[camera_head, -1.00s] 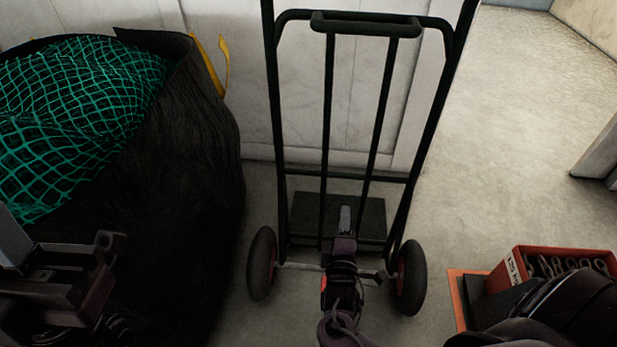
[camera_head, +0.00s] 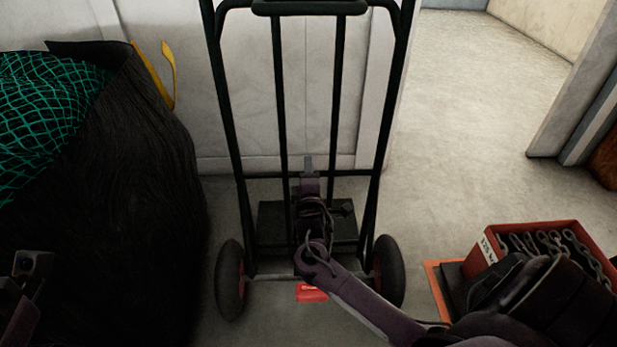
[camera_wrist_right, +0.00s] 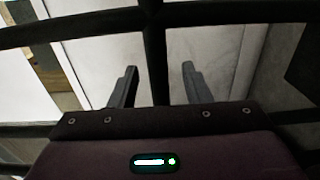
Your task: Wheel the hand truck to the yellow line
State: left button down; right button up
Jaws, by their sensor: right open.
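The hand truck (camera_head: 376,150) stands upright in front of a pale panel wall, a dark frame with two red-hubbed wheels and a toe plate at the floor. My right gripper (camera_head: 308,162) is in front of the lower middle of the frame, pointing up and away. In the right wrist view its two fingers (camera_wrist_right: 158,88) are apart, with a dark upright bar (camera_wrist_right: 155,55) of the truck showing between them; contact cannot be told. My left gripper (camera_head: 28,270) is partly in view at the lower left edge. The yellow line is not in view.
A big black bag (camera_head: 150,170) with green netting (camera_head: 45,110) and a yellow strap stands at the left. A red box of chain (camera_head: 510,232) sits at the lower right. Open floor (camera_head: 470,130) lies to the right of the truck.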

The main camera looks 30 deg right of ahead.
grip_shut()
dwell(0.3)
dwell(1.2)
